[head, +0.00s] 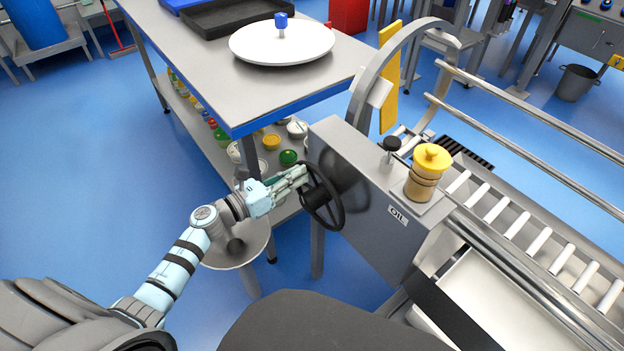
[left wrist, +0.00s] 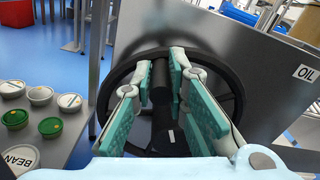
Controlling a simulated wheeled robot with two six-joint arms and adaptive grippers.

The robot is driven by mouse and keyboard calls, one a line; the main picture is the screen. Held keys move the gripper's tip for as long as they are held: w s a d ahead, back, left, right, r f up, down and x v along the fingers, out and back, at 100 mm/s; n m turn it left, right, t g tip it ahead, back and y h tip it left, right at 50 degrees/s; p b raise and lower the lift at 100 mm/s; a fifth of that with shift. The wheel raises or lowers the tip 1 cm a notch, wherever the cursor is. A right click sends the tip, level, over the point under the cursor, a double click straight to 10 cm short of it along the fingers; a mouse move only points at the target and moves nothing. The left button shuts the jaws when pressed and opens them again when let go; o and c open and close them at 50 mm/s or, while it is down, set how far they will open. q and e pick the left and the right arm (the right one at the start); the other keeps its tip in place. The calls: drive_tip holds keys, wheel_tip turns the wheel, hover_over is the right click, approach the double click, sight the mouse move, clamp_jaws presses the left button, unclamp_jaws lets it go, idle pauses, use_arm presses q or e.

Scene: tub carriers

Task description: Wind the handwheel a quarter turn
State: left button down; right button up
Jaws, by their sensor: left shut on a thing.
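The black handwheel (head: 339,213) is mounted on the side of a grey machine housing (head: 375,200). Its dark rim (left wrist: 238,100) fills the middle of the left wrist view. My left gripper (head: 301,178) reaches the wheel from the left. Its teal-padded fingers (left wrist: 162,84) are closed around a black cylindrical grip (left wrist: 159,82) on the wheel. A second black cylindrical part shows lower down, inside the rim. The fingers and wrist hide part of the wheel. My right gripper is not in view.
A steel table (head: 215,85) with a white round lid (head: 270,45) stands behind and left of the wheel. Its lower shelf holds several tubs and bottles. A yellow-capped oil cup (head: 428,165) and a black knob (head: 392,144) stand on the housing. A roller conveyor (head: 520,225) extends right.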

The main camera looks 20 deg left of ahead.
use_arm(q)
drive_tip(key=w+a+f+n+b, duration=0.2)
drive_tip(key=a+f+n+b, duration=0.2)
drive_tip(key=f+n, duration=0.3)
drive_tip(key=n+b, duration=0.1)
drive_tip(key=n, duration=0.2)
drive_tip(key=shift+w, duration=0.15)
drive_tip(key=shift+f, duration=0.1)
idle(0.5)
drive_tip(key=c, duration=1.6)
unclamp_jaws()
drive_tip(key=shift+o, duration=0.2)
drive_tip(key=v, duration=1.2)
